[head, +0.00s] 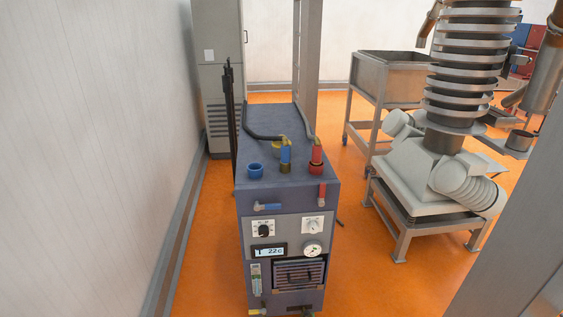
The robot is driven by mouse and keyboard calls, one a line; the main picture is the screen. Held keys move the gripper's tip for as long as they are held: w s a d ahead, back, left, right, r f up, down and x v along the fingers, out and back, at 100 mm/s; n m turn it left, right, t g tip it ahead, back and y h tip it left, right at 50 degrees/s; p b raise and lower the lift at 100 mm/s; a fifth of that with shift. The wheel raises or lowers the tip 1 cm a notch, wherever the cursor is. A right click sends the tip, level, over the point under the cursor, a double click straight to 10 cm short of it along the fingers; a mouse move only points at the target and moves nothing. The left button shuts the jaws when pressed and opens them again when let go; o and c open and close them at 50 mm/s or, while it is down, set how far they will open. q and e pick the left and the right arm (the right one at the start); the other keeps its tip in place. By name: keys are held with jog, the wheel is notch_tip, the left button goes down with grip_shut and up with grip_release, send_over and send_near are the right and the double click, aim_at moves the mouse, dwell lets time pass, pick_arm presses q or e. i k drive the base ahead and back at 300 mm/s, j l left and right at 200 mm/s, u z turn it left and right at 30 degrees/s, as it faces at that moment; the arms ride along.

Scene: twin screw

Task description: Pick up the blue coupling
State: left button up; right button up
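A blue coupling (255,170), short and ring-like, sits on the front left of the top of a dark blue machine (265,125). It stands apart from the pipe fittings to its right. Behind it and to the right, a hose ends in a fitting with a blue section (286,154). Another hose ends in a red fitting (316,155) with a dark red ring at its base. Neither of my grippers shows in the head view.
The machine's front carries a blue-handled valve (268,206), a red-handled valve (322,194), dials and a display. A white wall (120,130) stands at left. A spiral conveyor (465,80) and a metal cart (388,75) stand at right. Orange floor lies between.

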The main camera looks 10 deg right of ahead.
aim_at(285, 161)
jog(key=i+l, duration=0.15)
jog(key=i, duration=0.2)
jog(key=i+l, duration=0.15)
jog(key=i, duration=0.2)
jog(key=i+l+u, duration=0.1)
jog(key=u, duration=0.25)
jog(key=i+l+u, duration=0.2)
jog(key=u, duration=0.15)
jog(key=i+l+u, duration=0.2)
jog(key=u, duration=0.15)
